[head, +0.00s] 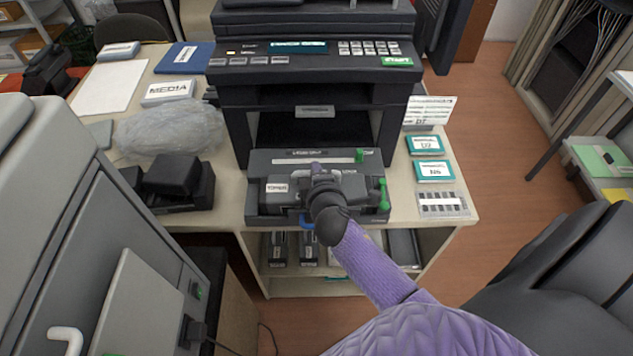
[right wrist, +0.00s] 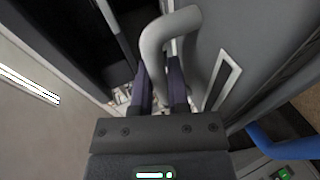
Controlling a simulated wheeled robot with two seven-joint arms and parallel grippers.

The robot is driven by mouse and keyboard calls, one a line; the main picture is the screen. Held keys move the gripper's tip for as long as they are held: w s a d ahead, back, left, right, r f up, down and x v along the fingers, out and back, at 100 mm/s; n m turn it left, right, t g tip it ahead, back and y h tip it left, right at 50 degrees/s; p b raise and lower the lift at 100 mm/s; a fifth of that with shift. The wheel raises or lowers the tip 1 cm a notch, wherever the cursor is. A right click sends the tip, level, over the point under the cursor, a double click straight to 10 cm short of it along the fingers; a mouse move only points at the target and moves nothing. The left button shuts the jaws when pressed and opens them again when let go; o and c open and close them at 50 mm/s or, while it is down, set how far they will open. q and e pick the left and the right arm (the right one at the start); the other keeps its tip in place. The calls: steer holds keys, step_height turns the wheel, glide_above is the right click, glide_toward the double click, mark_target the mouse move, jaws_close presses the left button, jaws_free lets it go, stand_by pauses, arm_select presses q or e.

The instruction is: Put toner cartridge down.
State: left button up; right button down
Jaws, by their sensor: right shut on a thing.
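The dark toner cartridge (head: 277,188) with a white TONER label sits in the open front bay (head: 262,212) of the black printer. My right gripper (head: 322,188) is over the cartridge, largely hidden by my own wrist. In the right wrist view my right gripper (right wrist: 160,92) has its two fingers close together at a grey curved handle (right wrist: 172,30), and is shut on it. This handle appears to belong to the cartridge. Whether the cartridge rests fully on the bay floor is hidden. My left gripper is not in view.
The printer (head: 315,90) stands behind the bay on a cream table (head: 205,222). Green levers (head: 382,195) and a blue handle (head: 307,222) are close to the cartridge. Teal-edged boxes (head: 433,170) lie to the right; a plastic bag (head: 170,130) and black parts (head: 175,183) lie left.

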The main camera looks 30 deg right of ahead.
step_height(320, 180, down, 2)
steer(key=shift+f+b, duration=0.15)
steer(key=shift+b, duration=0.3)
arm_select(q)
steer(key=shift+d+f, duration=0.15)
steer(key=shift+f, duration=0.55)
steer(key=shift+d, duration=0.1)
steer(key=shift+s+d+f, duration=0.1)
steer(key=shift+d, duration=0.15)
arm_select(e)
steer(key=c, duration=0.6)
jaws_free()
steer(key=shift+f, duration=0.1)
